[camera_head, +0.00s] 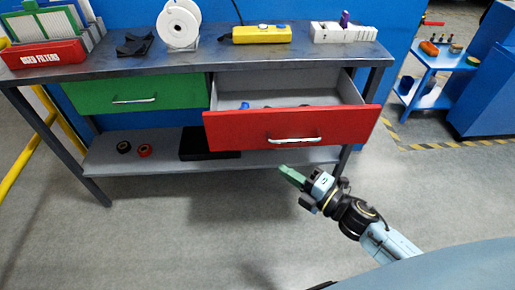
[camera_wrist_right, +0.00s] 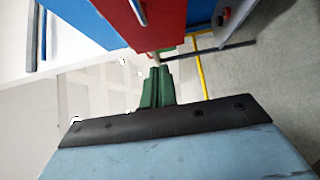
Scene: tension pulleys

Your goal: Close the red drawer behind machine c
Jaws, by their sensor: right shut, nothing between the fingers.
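The red drawer (camera_head: 292,126) hangs open under the right half of the metal workbench (camera_head: 215,60). It has a silver handle (camera_head: 294,140) across its front, and a few small items lie inside. My right gripper (camera_head: 285,171) has green fingers and is in front of and below the red drawer front, apart from it. The fingers (camera_wrist_right: 158,86) are shut and empty. In the right wrist view the red drawer front (camera_wrist_right: 120,18) is ahead of the fingertips, with its handle (camera_wrist_right: 137,10) at the top. My left gripper is in neither view.
A green drawer (camera_head: 136,94) beside it is shut. A lower shelf (camera_head: 105,160) holds small rings and a black box (camera_head: 207,143). A blue side table (camera_head: 437,62) stands at the right. The floor (camera_head: 190,235) in front is clear.

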